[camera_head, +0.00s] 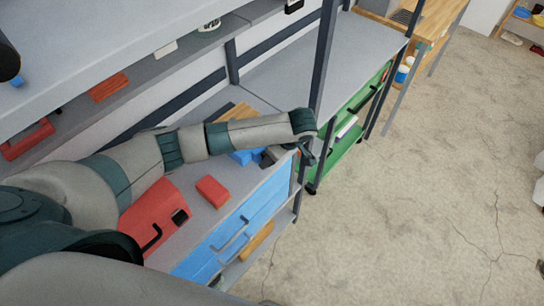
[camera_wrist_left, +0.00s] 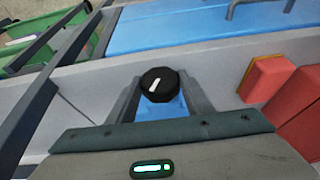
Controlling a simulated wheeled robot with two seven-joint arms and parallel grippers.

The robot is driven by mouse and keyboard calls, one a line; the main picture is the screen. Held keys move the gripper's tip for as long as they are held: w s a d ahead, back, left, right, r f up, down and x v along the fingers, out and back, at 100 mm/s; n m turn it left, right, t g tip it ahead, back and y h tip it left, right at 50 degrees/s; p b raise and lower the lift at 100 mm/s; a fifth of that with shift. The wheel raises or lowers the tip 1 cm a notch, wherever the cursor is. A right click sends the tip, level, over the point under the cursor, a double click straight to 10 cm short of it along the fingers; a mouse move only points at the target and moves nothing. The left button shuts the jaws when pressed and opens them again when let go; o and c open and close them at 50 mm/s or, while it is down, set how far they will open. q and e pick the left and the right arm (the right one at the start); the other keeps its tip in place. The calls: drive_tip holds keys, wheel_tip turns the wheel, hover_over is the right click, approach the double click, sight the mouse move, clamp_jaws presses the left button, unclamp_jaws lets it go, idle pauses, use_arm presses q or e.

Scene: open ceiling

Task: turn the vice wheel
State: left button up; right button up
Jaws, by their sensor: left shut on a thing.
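A blue vice (camera_head: 243,157) stands on the grey workbench, partly hidden behind my left forearm and wrist. Its wheel is hidden in the head view. In the left wrist view a round black wheel (camera_wrist_left: 159,85) with a white mark sits between the fingers, with a blue part (camera_wrist_left: 172,109) of the vice below it. My left gripper (camera_head: 306,152) is at the right end of the bench, by a dark upright post; it also shows in the left wrist view (camera_wrist_left: 160,88). It is shut on the wheel, one finger on each side. My right gripper is not in view.
A red toolbox (camera_head: 152,218) and a small red box (camera_head: 212,191) stand left of the vice. Blue drawers (camera_head: 235,228) front the bench. A dark post (camera_head: 324,60) rises close by my left gripper. A green cabinet (camera_head: 345,150) stands beyond; the floor at right is clear.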

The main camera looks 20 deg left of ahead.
use_arm(q)
drive_tip(key=shift+w+d+m+g+y, duration=0.1)
drive_tip(key=shift+m+g+y, duration=0.1)
drive_tip(key=shift+g, duration=0.35)
drive_tip(key=shift+w+m+g+y, duration=0.1)
drive_tip(key=shift+g+y, duration=0.1)
drive_tip(key=shift+g, duration=0.35)
drive_tip(key=o, duration=1)
drive_tip(key=shift+o, duration=0.2)
drive_tip(key=v, duration=1.7)
drive_tip(key=shift+r+b, duration=0.2)
drive_tip(key=shift+b, duration=0.15)
drive_tip(key=shift+d, duration=0.1)
